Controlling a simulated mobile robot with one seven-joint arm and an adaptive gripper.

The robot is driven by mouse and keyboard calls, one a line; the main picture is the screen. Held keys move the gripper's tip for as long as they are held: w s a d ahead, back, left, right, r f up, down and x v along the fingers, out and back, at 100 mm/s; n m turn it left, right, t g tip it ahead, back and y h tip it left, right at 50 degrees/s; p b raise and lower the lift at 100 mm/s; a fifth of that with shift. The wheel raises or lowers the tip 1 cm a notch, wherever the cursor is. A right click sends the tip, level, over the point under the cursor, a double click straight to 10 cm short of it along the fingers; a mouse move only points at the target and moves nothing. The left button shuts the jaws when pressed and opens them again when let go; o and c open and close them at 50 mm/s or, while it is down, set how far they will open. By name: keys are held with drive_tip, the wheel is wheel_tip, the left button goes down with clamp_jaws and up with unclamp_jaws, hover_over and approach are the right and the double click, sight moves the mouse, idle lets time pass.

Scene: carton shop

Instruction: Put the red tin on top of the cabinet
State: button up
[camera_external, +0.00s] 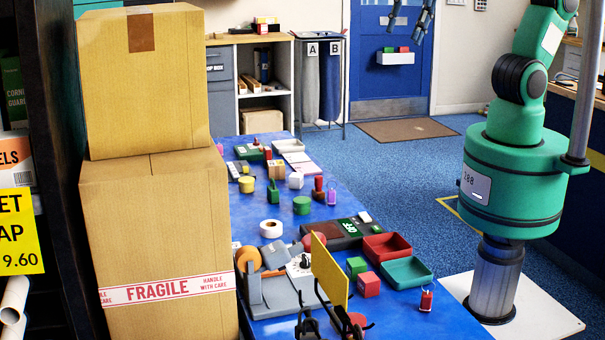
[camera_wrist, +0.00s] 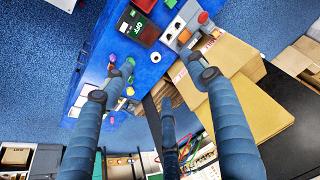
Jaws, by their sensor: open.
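I cannot tell for certain which thing is the red tin. A small red upright object (camera_external: 427,301) stands near the table's front right edge, and a rounded red thing (camera_external: 356,321) is partly hidden behind dark prongs at the front. A wooden-topped cabinet (camera_external: 226,40) with open shelves stands at the back wall. My gripper (camera_external: 408,17) is high at the top edge, well above the table, only its dark fingers showing. In the wrist view my gripper (camera_wrist: 163,75) has its fingers spread with nothing between them; the blue table lies beyond.
A blue table (camera_external: 340,208) is crowded with blocks, tape, a red tray (camera_external: 387,247) and a teal tray (camera_external: 407,270). A yellow board (camera_external: 329,277) stands upright at the front. Stacked cartons (camera_external: 150,210) rise at left. Small items sit on the cabinet's right end; its left top looks clear.

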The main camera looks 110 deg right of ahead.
drive_tip(key=s+d+n+t, duration=0.1)
drive_tip(key=s+d, duration=0.3)
drive_tip(key=s, duration=0.6)
drive_tip(key=shift+s+f+n, duration=0.3)
drive_tip(key=shift+n, duration=0.1)
drive_tip(key=shift+o, duration=0.3)
